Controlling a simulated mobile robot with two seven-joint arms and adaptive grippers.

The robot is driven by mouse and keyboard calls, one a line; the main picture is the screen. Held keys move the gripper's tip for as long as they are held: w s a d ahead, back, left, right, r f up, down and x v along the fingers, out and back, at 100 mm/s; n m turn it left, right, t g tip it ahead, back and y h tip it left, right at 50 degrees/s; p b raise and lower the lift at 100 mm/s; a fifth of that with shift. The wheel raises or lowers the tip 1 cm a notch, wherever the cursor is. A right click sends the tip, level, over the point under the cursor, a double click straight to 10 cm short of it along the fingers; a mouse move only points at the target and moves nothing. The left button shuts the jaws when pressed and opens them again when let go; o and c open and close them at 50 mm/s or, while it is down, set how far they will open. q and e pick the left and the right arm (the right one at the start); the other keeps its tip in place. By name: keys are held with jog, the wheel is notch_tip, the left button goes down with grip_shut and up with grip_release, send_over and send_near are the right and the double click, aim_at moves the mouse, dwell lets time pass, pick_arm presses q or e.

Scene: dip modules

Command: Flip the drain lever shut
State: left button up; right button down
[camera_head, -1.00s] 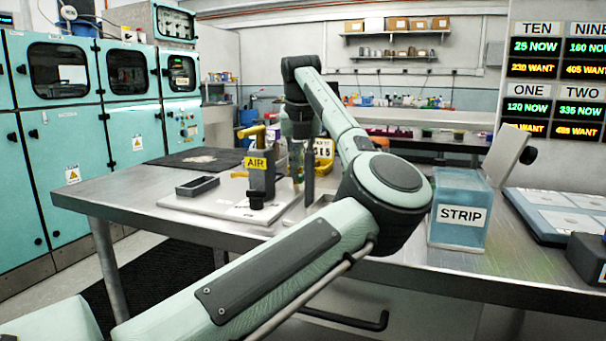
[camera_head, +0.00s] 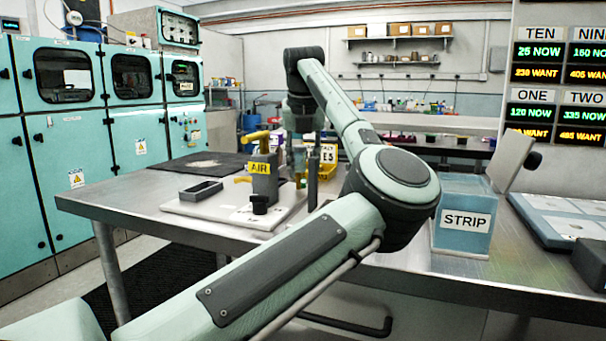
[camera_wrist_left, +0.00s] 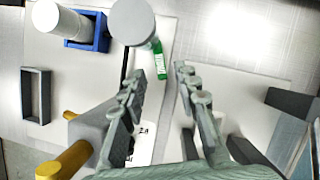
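A short green lever-like piece with white lettering (camera_wrist_left: 160,60) shows in the left wrist view, beside a grey round cap (camera_wrist_left: 132,22). I cannot read the lettering or tell whether this is the drain lever, or how it is set. My left gripper (camera_wrist_left: 159,72) is open, its two fingers apart with the green piece lying between and just beyond their tips. I cannot tell if they touch it. The block carries a yellow handle (camera_head: 255,136). My right gripper is out of view.
A small dark tray (camera_head: 200,190) lies on the pale board left of the AIR block. A blue holder (camera_wrist_left: 101,32) with a white cylinder (camera_wrist_left: 66,24) stands near the green piece. A STRIP tank (camera_head: 465,222) stands right of my arm. A thin dark post (camera_head: 313,175) rises close by.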

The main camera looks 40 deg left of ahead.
pick_arm(q)
jog(key=v, duration=0.9)
jog(key=shift+r, duration=0.2)
jog(key=shift+s, duration=0.1)
